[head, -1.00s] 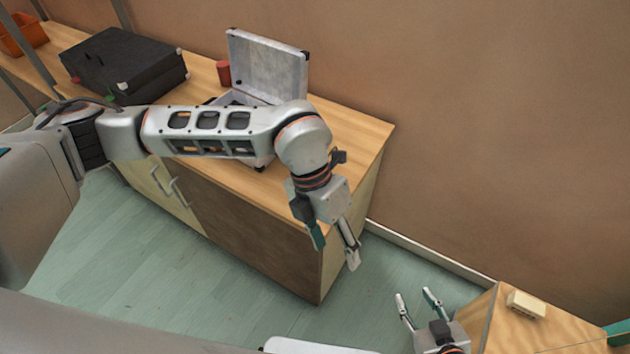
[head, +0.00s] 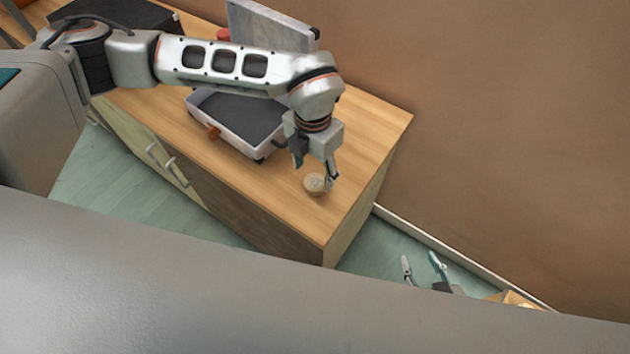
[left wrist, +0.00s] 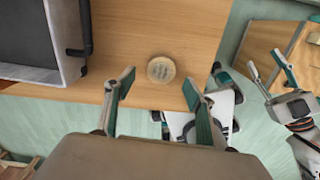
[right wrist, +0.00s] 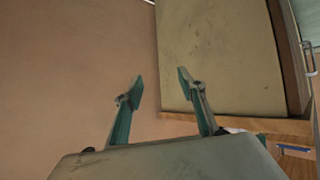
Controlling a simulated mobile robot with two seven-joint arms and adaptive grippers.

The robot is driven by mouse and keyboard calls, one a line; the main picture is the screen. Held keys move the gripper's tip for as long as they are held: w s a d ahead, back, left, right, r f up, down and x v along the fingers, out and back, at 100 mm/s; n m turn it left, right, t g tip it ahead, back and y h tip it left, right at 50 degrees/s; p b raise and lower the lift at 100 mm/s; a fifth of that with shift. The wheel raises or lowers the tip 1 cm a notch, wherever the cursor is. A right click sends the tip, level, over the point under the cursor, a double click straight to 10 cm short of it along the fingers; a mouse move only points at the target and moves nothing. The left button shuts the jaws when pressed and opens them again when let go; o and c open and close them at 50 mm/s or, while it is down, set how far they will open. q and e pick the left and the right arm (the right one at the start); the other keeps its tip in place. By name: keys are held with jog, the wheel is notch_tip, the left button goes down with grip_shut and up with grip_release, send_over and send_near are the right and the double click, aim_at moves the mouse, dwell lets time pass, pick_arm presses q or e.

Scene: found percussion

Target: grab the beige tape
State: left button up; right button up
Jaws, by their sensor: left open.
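The beige tape (head: 314,184) is a small round roll lying on the wooden cabinet top (head: 365,130), near its front right corner. My left gripper (head: 315,169) is open and empty, its fingers pointing down close to the tape. In the left wrist view the tape (left wrist: 161,69) shows just beyond the gap between the open fingertips (left wrist: 158,85). I cannot tell the exact height of the fingertips above the top. My right gripper (head: 421,261) is open and empty, low at the right beyond the cabinet; its spread fingers also show in the right wrist view (right wrist: 160,85).
An open silver case (head: 222,128) with a dark lining stands left of the tape, partly behind my left arm. A black case (head: 125,12) and a red object (head: 223,34) are farther back. A wall borders the cabinet. A wooden piece (head: 517,300) is at the lower right.

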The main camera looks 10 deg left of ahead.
aim_at(315, 182)
pick_arm(q)
jog(key=shift+d+f, duration=0.1)
jog(key=shift+f, duration=1.85)
jog(key=c, duration=1.1)
jog(key=shift+r, duration=0.1)
